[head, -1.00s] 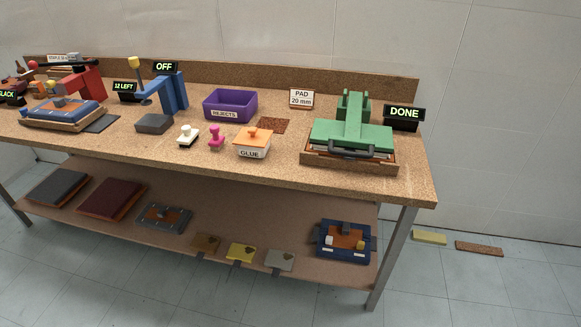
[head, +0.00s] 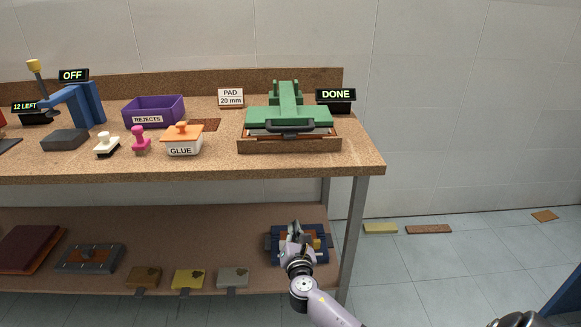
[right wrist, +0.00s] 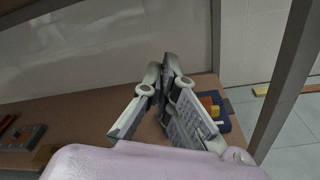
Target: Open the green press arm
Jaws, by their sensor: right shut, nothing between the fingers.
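The green press arm (head: 287,117) lies lowered on its wooden base (head: 262,146) at the right end of the bench top. Its dark handle (head: 290,129) runs across the front edge. The DONE display (head: 335,95) stands just behind it to the right. My right gripper (head: 296,231) is shut and empty, below and in front of the bench edge, apart from the press. In the head view it overlaps the blue tray on the lower shelf. The right wrist view shows the closed fingers (right wrist: 169,62) over the lower shelf. My left gripper is not in view.
The bench edge (head: 200,173) lies between my right gripper and the press. Left of the press stand the glue pot (head: 183,145), a pink stamp (head: 140,142) and the purple rejects bin (head: 150,108). The blue tray (head: 275,245) sits on the lower shelf. Floor at right is mostly clear.

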